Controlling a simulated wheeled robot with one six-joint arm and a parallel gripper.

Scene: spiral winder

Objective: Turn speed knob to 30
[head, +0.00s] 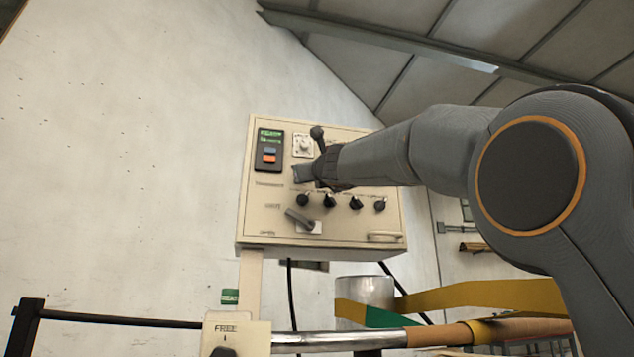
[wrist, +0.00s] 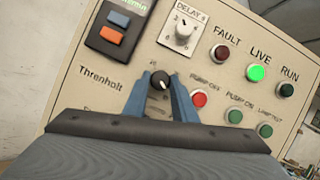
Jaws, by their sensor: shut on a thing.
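A small black knob (wrist: 159,81) sits on the cream control panel (wrist: 75,88) in the wrist view. My gripper (wrist: 159,88) is shut on it, with one blue finger on each side. A pale pointer mark shows on the knob's face, but its exact direction is too small to read. The scale around the knob is mostly blurred or hidden by the fingers. In the head view my gripper (head: 303,173) reaches the panel (head: 250,205) from the right and covers this knob.
A white DELAY dial (wrist: 183,30) and a box with blue and orange buttons (wrist: 115,27) are above the knob. The LIVE lamp (wrist: 256,72) glows green. In the head view, several black knobs (head: 356,203) and a lever switch (head: 300,219) sit below my gripper.

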